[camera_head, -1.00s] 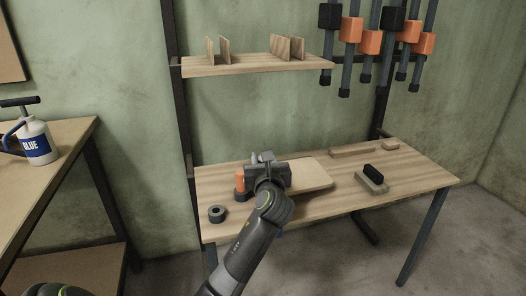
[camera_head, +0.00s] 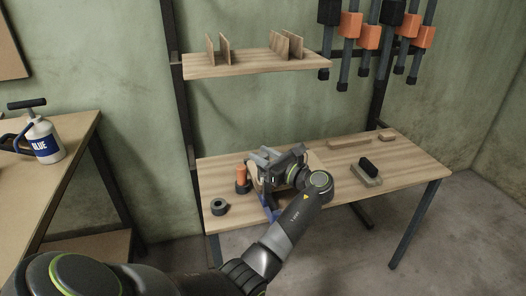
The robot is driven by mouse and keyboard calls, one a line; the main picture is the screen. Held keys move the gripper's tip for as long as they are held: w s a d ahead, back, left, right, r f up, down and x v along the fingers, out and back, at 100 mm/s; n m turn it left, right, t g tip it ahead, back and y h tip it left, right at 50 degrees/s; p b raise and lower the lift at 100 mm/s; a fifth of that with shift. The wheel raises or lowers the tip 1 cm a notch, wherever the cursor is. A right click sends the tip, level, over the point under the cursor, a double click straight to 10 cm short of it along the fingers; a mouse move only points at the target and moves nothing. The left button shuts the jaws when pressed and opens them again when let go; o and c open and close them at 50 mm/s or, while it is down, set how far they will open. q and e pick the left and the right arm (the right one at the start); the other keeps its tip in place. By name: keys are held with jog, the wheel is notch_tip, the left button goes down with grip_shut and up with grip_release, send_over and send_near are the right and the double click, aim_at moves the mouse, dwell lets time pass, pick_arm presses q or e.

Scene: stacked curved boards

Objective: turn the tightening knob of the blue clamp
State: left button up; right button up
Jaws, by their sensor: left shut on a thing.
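The blue clamp (camera_head: 268,207) shows at the front edge of the workbench, below and in front of my left gripper. Its upper part and its tightening knob are hidden by my gripper. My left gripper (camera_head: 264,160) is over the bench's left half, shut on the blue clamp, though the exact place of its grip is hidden. The curved boards (camera_head: 314,159) lie behind the gripper and wrist, mostly covered. My right gripper is not in view.
On the workbench (camera_head: 223,178), an orange-and-dark bottle-like thing (camera_head: 241,176) and a dark roll (camera_head: 219,207) stand left of my gripper. A block with a black top (camera_head: 367,172) lies right. A glue container (camera_head: 43,141) stands on the left table. A shelf (camera_head: 235,64) hangs above.

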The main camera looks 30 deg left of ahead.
pick_arm(q)
jog(key=shift+r+n+g, duration=0.1)
jog(key=shift+n+g, duration=0.4)
jog(key=shift+g, duration=0.3)
jog(key=shift+w+n+g, duration=0.1)
jog(key=shift+n+g, duration=0.6)
jog(key=shift+g, duration=0.4)
jog(key=shift+n+g+b, duration=0.3)
jog(key=shift+n+g, duration=0.3)
jog(key=shift+g, duration=0.2)
jog(key=shift+n+g+b, duration=0.35)
jog(key=shift+n+g, duration=0.45)
jog(key=shift+g, duration=0.4)
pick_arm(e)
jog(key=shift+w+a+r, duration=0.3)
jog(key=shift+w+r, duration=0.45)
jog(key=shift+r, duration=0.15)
pick_arm(q)
jog(key=o, duration=0.9)
jog(key=shift+a, duration=0.1)
jog(key=shift+o, duration=0.2)
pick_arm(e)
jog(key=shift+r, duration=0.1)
